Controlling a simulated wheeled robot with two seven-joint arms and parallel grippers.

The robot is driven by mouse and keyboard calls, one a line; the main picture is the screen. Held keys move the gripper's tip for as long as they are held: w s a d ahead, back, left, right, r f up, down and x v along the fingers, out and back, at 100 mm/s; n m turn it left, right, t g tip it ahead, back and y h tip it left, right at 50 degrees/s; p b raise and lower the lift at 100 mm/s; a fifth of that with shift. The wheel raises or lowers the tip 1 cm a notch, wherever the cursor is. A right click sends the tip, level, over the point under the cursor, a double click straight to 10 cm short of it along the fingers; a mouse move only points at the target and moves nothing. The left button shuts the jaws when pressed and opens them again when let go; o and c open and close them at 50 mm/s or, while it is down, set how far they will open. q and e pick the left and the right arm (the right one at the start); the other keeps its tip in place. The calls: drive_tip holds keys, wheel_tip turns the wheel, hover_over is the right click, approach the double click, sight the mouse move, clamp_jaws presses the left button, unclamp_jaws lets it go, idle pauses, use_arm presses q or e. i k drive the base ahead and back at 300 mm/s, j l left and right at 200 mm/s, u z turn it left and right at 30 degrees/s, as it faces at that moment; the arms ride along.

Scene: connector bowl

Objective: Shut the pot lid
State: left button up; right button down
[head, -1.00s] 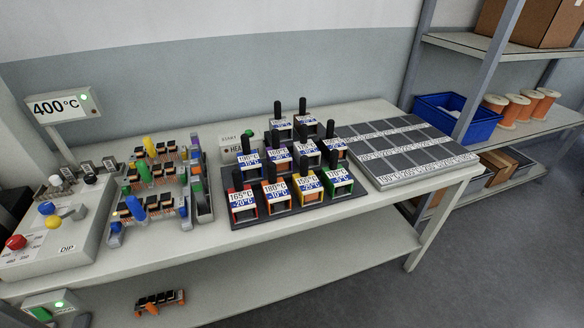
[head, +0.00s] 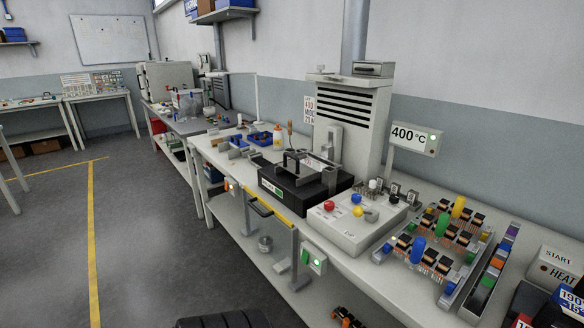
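What looks like the pot is a low black box (head: 284,192) on the workbench, near the middle of the head view. A dark frame with a raised black handle (head: 297,158) sits on top of it, possibly the lid. I cannot tell from here whether the lid is open or shut. Neither of my grippers is in view.
A grey control box (head: 345,226) with red, yellow and blue knobs stands right of the pot. A tall vented cabinet (head: 350,125) and a 400°C display (head: 414,138) stand behind. A yellow-edged bar (head: 270,211) runs along the bench front. Open floor (head: 140,230) lies left.

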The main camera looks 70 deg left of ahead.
sight(297, 169)
drive_tip(key=k+j+u, duration=0.1)
drive_tip(key=u, duration=1.9)
